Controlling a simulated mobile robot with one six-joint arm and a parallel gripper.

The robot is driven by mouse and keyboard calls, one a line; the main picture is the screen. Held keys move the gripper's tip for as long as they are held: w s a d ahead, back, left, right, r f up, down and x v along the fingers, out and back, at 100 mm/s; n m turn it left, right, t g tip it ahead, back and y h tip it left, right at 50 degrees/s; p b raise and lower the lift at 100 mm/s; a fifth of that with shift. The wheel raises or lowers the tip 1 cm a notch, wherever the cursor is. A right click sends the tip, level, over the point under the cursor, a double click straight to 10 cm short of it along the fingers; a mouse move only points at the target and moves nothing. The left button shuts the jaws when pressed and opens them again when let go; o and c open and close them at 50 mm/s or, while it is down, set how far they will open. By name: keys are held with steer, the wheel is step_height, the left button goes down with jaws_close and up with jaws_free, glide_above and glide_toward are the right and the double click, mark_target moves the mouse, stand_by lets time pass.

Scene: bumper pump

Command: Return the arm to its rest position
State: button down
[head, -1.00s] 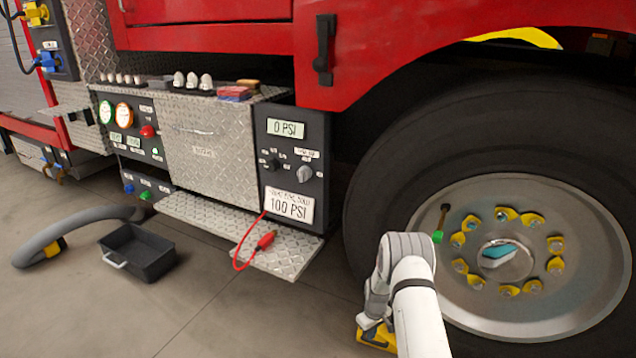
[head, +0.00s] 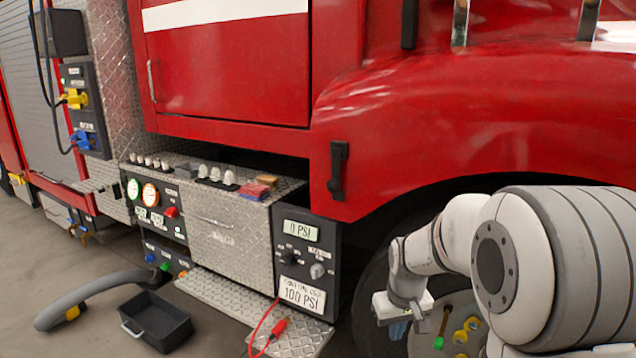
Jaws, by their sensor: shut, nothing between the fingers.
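My white arm (head: 465,235) is folded up at the lower right of the head view, in front of the truck's front wheel. My gripper (head: 399,331) hangs at the end of the wrist and points down. Its bluish fingers are together, with nothing seen in them. My upper arm hides much of the wheel.
A red truck (head: 230,80) fills the back. A diamond-plate step (head: 225,300) juts out under the panel, with a red cable (head: 262,325) on it. A black tray (head: 157,322) and a grey hose (head: 85,290) lie on the floor at left. The wheel hub (head: 460,310) is behind my arm.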

steer(key=s+a+r+m+t+p, duration=0.1)
steer(key=s+r+m+p, duration=0.1)
steer(key=s+r+p, duration=0.8)
steer(key=s+r, duration=0.9)
steer(key=s, duration=0.1)
steer(key=shift+s+a, duration=0.15)
steer(key=shift+a, duration=0.15)
